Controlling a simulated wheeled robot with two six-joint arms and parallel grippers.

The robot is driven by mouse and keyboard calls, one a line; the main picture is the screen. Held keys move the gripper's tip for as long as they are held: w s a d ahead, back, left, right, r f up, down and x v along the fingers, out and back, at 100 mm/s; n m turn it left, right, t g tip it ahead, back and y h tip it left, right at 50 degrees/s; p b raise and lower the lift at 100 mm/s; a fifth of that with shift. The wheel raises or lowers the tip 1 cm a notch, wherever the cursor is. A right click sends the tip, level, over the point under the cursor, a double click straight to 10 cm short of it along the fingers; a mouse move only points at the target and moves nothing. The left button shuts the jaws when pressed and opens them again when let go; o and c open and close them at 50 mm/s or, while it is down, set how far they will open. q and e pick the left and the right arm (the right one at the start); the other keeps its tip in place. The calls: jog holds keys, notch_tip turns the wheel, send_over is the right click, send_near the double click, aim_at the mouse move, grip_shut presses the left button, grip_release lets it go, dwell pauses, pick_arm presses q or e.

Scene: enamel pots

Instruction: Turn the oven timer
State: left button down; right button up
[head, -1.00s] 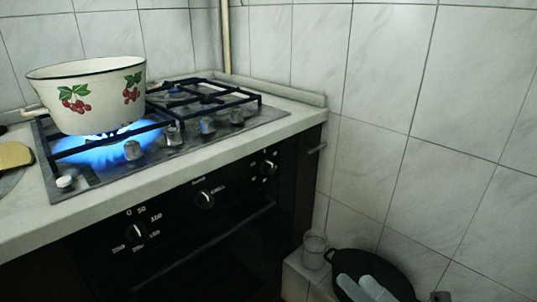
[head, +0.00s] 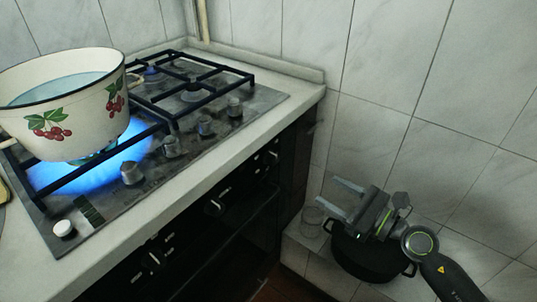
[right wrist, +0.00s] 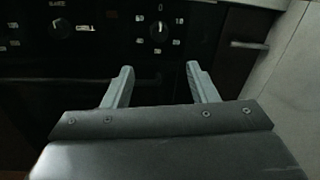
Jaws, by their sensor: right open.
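The black oven front (head: 185,240) carries three round knobs in a row below the counter edge. The right knob (head: 273,157), which looks like the timer, also shows in the right wrist view (right wrist: 159,30) with small white marks around it. The middle knob (head: 216,205) shows at the upper left there. My right gripper (head: 337,193) is open and empty, its fingers pointing toward the oven. In the right wrist view its fingertips (right wrist: 159,68) lie apart, below and to either side of the right knob, not touching it. My left gripper is not in view.
A cherry-painted enamel pot (head: 65,112) stands over a lit blue flame on the hob (head: 190,125). A black pot (head: 372,258) and a glass (head: 311,221) stand on a low tiled ledge, below and beside my right gripper. The tiled wall (head: 440,90) closes off the right.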

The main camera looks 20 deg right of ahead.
aim_at(276, 160)
jog(key=p+x, duration=0.1)
jog(key=x, duration=1.4)
jog(key=shift+w+a, duration=0.25)
jog(key=shift+w, duration=0.1)
jog(key=shift+w+a, duration=0.25)
jog(key=shift+w, duration=0.1)
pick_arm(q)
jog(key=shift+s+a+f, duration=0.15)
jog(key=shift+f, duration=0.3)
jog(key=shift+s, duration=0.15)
pick_arm(e)
jog(key=shift+c, duration=1.2)
jog(key=c, duration=0.7)
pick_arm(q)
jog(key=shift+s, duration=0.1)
